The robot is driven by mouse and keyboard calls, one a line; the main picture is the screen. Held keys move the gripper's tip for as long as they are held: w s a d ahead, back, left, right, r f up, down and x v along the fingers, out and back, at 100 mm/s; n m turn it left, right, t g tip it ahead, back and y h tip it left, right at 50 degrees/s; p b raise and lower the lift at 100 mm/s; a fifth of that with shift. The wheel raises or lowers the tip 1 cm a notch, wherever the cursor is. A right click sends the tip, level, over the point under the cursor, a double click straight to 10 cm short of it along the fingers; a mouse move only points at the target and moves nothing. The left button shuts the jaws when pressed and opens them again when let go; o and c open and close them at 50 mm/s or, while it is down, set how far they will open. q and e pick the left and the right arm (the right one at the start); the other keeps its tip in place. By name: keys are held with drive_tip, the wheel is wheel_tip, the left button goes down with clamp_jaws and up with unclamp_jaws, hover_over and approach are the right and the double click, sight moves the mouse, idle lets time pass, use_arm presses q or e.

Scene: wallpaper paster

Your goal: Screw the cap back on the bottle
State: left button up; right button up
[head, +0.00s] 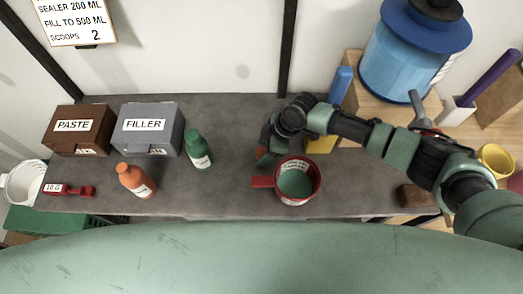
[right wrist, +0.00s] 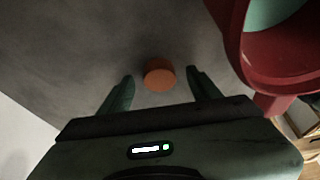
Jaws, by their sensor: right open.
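An orange cap (right wrist: 158,74) lies on the grey worktop and shows between the two fingertips of my right gripper (right wrist: 160,80) in the right wrist view. The fingers are open, with a gap on both sides of the cap. In the head view the right gripper (head: 268,143) points down just left of the red pot, and a bit of the orange cap (head: 261,154) shows by it. An orange bottle (head: 137,181) with a white label stands at the left front of the worktop. Whether its neck is bare is too small to tell. My left gripper is not in view.
A red pot (head: 317,179) with green contents stands close beside the right gripper. A green bottle (head: 200,150), a brown PASTE box (head: 73,141) and a grey FILLER box (head: 151,142) stand left. A red scoop (head: 88,191) lies front left.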

sight(264, 152)
clamp_jaws()
idle(0.3)
wheel_tip(264, 152, up, 20)
drive_tip(key=b, duration=0.3)
idle(0.5)
